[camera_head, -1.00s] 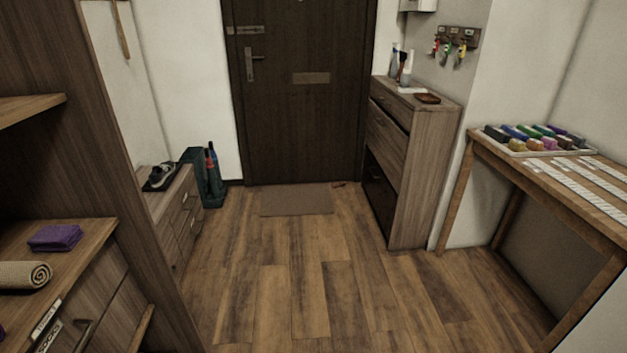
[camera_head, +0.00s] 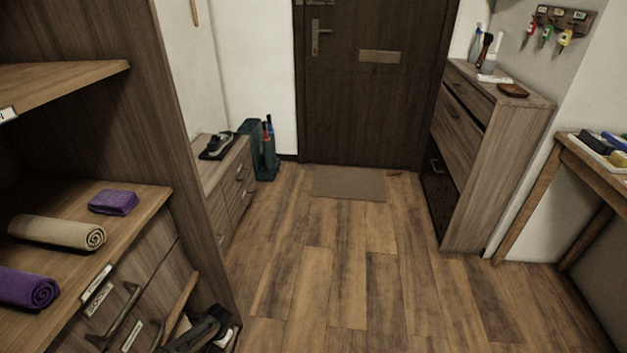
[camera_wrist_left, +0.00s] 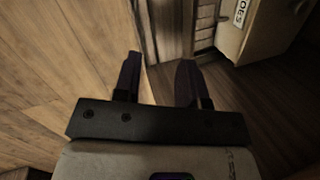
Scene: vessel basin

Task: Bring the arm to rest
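My left gripper (camera_head: 208,328) shows at the bottom of the head view, low beside the cabinet's drawer fronts. In the left wrist view its two dark fingers (camera_wrist_left: 160,62) are spread apart with nothing between them. Beyond them in that view are a wooden surface, dark floor and a pale front with a partly readable label (camera_wrist_left: 240,14). My right gripper is not in view.
The left cabinet (camera_head: 150,225) holds a beige roll (camera_head: 55,232), a purple roll (camera_head: 28,288) and a folded purple cloth (camera_head: 113,202). A wooden edge (camera_head: 180,305) juts out beside my left gripper. The floor (camera_head: 340,270) ahead is clear up to the doormat (camera_head: 348,184).

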